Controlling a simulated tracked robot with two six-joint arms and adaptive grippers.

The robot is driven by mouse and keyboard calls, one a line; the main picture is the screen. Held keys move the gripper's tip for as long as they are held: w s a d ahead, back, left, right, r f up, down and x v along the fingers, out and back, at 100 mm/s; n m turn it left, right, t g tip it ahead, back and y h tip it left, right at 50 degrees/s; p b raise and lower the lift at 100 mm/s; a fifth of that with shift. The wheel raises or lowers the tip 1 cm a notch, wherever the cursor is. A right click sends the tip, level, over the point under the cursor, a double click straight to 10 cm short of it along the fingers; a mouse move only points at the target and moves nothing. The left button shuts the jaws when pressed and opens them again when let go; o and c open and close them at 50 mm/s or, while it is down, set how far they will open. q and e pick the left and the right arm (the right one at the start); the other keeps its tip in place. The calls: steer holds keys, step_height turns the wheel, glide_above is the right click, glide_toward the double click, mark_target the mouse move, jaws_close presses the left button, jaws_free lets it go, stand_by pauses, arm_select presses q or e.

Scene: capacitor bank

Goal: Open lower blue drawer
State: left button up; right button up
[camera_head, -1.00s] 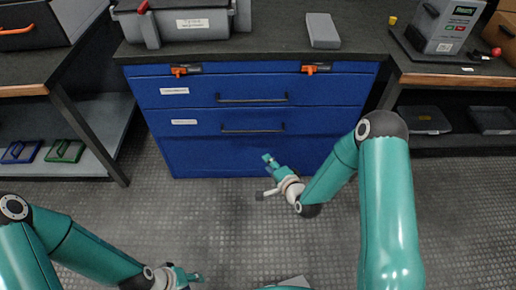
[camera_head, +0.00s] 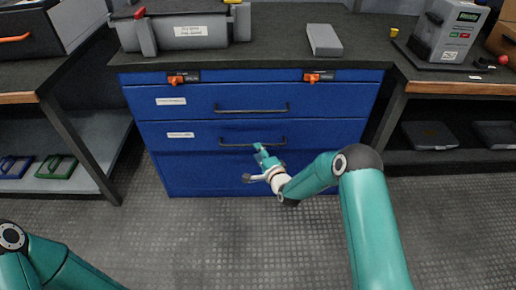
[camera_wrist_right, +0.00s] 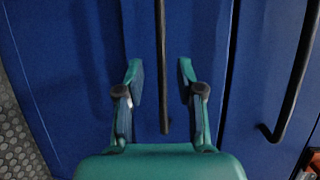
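The blue cabinet (camera_head: 180,182) has an upper drawer (camera_head: 200,97) and a lower drawer (camera_head: 195,143), both closed. The lower drawer has a dark bar handle (camera_head: 235,145). My right gripper (camera_head: 254,163) is in front of the cabinet, close to this handle. In the right wrist view my right gripper (camera_wrist_right: 158,70) is open, its two fingers on either side of the lower handle (camera_wrist_right: 161,40), which runs between them. Whether they touch the handle or the drawer front cannot be told. My left gripper is out of view; only part of my left arm shows.
The upper handle (camera_head: 252,109) lies above, and in the right wrist view it is at the right (camera_wrist_right: 295,85). Orange latches (camera_head: 312,78) sit under the worktop (camera_head: 270,50), which carries a grey toolbox (camera_head: 185,30) and a grey block (camera_head: 323,40). Shelved benches flank the cabinet.

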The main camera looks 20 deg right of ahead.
steer(key=shift+b+x, duration=0.5)
steer(key=shift+x, duration=1.95)
jaws_close()
steer(key=shift+f, duration=0.1)
